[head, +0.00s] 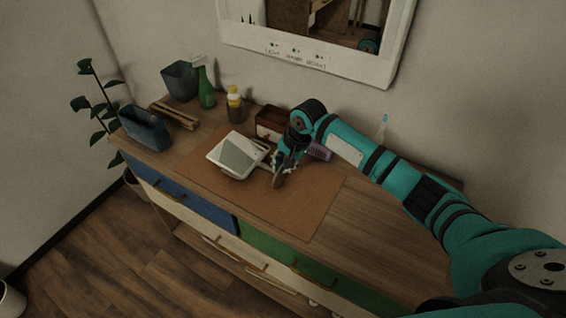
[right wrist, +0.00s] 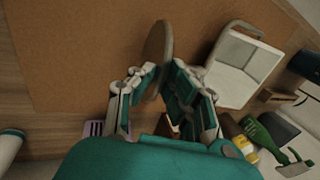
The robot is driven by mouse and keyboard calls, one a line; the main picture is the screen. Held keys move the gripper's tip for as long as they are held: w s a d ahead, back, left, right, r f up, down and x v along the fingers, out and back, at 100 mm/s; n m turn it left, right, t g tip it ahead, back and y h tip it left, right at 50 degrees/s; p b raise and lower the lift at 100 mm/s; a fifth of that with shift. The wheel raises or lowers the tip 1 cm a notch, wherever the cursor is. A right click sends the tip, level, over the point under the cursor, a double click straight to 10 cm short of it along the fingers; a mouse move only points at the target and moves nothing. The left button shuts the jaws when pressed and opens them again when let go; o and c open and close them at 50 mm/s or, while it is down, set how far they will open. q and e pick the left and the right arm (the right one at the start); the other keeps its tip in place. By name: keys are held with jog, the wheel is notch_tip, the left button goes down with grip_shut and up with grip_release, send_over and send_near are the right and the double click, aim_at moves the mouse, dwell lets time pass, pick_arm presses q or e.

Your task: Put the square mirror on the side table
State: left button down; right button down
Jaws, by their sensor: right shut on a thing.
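The square mirror (head: 237,155), a pale-framed panel with a grey-green face, lies on the brown mat on the wooden cabinet top. It also shows in the right wrist view (right wrist: 243,68), with a loop-like bar at one end. My right gripper (head: 281,172) is just right of it, low over the mat. In the right wrist view its fingers (right wrist: 160,80) are shut on a thin round-edged brownish thing (right wrist: 157,48), seen nearly edge-on, apart from the square mirror. My left gripper is out of view. No separate side table can be made out.
A brown box (head: 270,121), a yellow-topped bottle (head: 235,104), a green spray bottle (head: 204,86) and a purple comb-like thing (head: 319,151) stand or lie behind. A blue container (head: 145,128) and wooden rack (head: 174,115) are at left. The mat's front (head: 295,222) is clear.

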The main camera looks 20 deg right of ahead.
jog(key=c, duration=1.7)
grip_release()
jog(key=shift+f, duration=0.15)
jog(key=o, duration=0.3)
jog(key=shift+o, duration=0.2)
